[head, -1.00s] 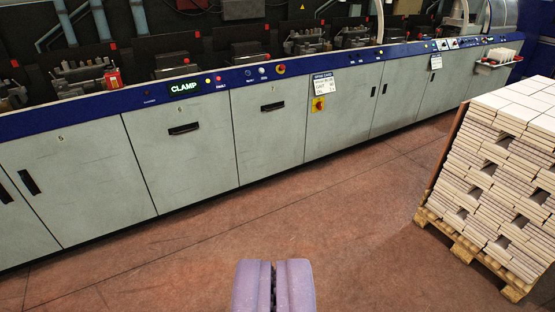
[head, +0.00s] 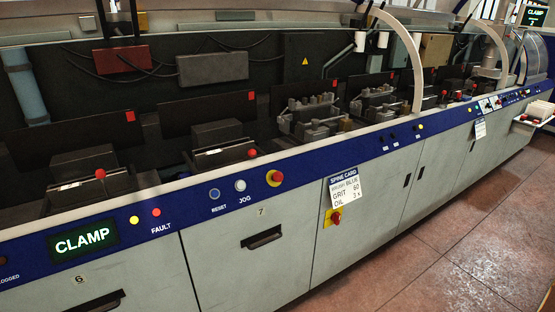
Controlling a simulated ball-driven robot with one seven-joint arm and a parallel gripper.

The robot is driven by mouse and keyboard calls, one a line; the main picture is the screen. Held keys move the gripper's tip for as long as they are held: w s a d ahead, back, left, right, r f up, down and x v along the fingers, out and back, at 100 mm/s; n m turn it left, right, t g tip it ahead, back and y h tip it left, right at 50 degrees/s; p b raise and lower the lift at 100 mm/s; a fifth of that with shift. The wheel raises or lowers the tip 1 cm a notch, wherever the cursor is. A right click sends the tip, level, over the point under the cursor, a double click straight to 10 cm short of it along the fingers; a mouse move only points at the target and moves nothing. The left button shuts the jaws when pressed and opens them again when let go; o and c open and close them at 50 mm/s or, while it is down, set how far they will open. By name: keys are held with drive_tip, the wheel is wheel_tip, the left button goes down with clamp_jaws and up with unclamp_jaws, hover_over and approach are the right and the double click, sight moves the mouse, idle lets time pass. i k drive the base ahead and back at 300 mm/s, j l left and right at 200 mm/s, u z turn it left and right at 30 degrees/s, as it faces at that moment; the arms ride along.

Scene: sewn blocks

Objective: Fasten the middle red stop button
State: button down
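A second red stop button (head: 336,216) on a yellow plate is lower, on the grey front, just under the SPINE CARD label (head: 345,190). It is partly covered by that card. I cannot tell from this view which one is the middle one, or whether either is loose. My gripper is not in view.
The long grey machine front (head: 225,265) crosses the view, with black-handled panels. A green CLAMP display (head: 85,241) is at left, beside yellow and red FAULT lamps. Clamps (head: 312,118) and a curved pale guard (head: 405,60) stand behind the strip. Bare reddish floor (head: 470,235) is at lower right.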

sight(278, 177)
drive_tip(key=i, duration=2.3)
drive_tip(key=i+u, duration=0.1)
drive_tip(key=u, duration=0.2)
